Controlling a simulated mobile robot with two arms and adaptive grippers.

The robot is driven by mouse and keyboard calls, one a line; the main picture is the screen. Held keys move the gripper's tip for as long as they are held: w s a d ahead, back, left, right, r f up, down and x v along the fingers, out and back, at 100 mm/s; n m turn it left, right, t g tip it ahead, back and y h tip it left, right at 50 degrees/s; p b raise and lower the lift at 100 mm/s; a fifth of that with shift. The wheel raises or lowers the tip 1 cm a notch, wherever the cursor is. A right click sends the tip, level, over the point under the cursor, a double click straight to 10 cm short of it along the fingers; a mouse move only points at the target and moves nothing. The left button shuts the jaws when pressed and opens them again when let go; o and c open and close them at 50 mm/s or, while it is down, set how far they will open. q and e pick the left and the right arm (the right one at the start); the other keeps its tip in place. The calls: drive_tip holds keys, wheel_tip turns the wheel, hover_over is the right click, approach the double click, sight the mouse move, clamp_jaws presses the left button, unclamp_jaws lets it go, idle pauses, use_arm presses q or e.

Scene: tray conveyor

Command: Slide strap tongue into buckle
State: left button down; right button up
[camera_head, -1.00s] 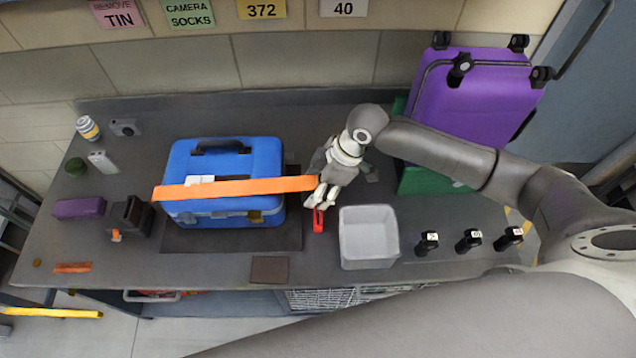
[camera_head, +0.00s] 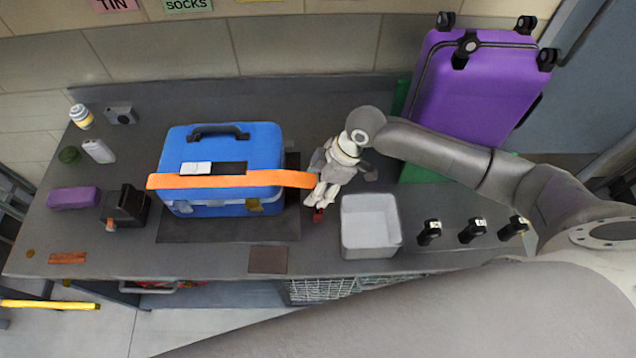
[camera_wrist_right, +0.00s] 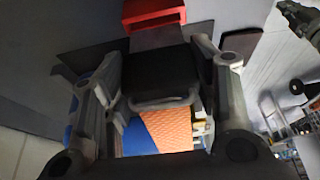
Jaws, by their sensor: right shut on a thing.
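An orange strap (camera_head: 225,181) runs across the front of a blue case (camera_head: 225,208) to my right gripper (camera_head: 318,194). In the right wrist view the gripper (camera_wrist_right: 160,62) is shut on the strap tongue (camera_wrist_right: 160,78), a black piece with a flat grey end, and the strap (camera_wrist_right: 168,130) trails from it. The red buckle (camera_wrist_right: 153,12) is just beyond the grey end; I cannot tell whether they touch. In the head view the buckle (camera_head: 318,214) is mostly hidden under the fingers. My left gripper is not in view.
A grey bin (camera_head: 370,250) stands close to the right of the gripper. A purple suitcase (camera_head: 475,85) stands at the back right, and several black devices (camera_head: 472,231) line the right front. A black holder (camera_head: 126,206) and small items are at left. The front middle is mostly clear.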

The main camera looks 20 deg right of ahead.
drive_tip(key=shift+r+p, duration=0.1)
drive_tip(key=shift+p, duration=0.85)
idle(1.1)
drive_tip(key=shift+f+b, duration=1.5)
drive_tip(key=shift+f, duration=1.15)
drive_tip(key=o, duration=1.1)
drive_tip(key=shift+d+r, duration=0.1)
drive_tip(key=shift+r, duration=0.1)
drive_tip(key=v, duration=1.1)
drive_tip(key=shift+s+r, duration=0.1)
drive_tip(key=shift+r, duration=0.2)
